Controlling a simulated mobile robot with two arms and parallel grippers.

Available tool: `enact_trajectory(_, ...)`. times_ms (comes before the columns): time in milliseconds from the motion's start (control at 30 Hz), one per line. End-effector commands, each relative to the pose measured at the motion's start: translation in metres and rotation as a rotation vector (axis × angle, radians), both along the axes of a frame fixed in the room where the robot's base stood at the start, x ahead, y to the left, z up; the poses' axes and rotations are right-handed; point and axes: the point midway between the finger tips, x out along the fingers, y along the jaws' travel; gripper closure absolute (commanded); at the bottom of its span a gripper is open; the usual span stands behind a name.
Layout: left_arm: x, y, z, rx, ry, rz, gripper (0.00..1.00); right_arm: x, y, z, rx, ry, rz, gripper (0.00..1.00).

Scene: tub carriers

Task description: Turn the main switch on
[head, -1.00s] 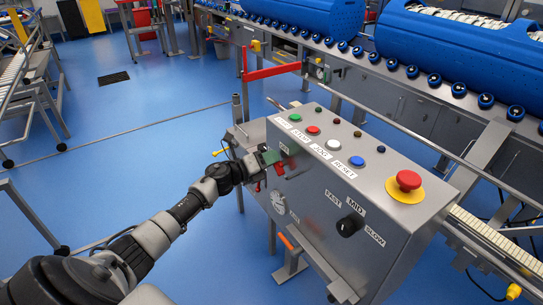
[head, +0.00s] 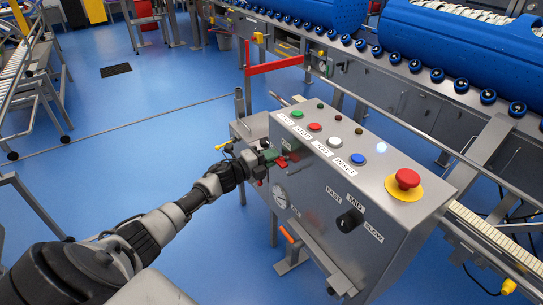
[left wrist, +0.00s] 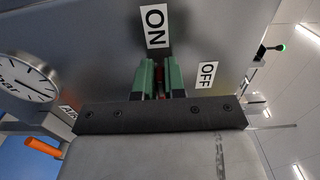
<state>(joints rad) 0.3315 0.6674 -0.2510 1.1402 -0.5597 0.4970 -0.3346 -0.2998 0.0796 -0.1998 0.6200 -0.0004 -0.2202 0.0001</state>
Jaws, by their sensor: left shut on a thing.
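The main switch is on the side face of the steel control box (head: 335,205). My left gripper (head: 270,159) is at that face, with a red part (head: 282,162) showing beside its green fingers. In the left wrist view the gripper's two green fingers (left wrist: 160,82) are closed around a narrow reddish handle (left wrist: 161,84), mostly hidden between them. The fingers point toward the ON label (left wrist: 155,27); the OFF label (left wrist: 208,75) is to their right. A small lamp (head: 381,148) on the box top glows bluish white. My right gripper is not in view.
Green, red, white and blue (head: 357,159) buttons and a red emergency stop (head: 407,179) are on the box top. A speed knob (head: 349,221) and a round gauge (head: 280,197) are on the sides. A conveyor (head: 495,240) runs along the right.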

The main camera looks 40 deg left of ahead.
Motion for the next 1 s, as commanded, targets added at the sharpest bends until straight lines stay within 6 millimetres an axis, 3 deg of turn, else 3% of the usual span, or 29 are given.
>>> enact_trajectory(500, -0.0019, -0.0032, -0.0057, -0.017, 0.014, -0.007, 1.0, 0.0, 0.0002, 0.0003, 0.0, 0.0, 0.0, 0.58)
enact_trajectory(533, -0.0018, -0.0033, -0.0057, -0.017, 0.014, -0.007, 0.85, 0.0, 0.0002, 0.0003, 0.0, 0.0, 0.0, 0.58)
enact_trajectory(667, -0.0014, -0.0032, -0.0045, -0.016, 0.012, -0.007, 0.65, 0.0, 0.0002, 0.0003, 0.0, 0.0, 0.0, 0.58)
enact_trajectory(1000, -0.0027, -0.0002, -0.0021, -0.015, 0.008, -0.002, 0.64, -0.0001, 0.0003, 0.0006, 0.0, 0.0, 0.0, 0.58)
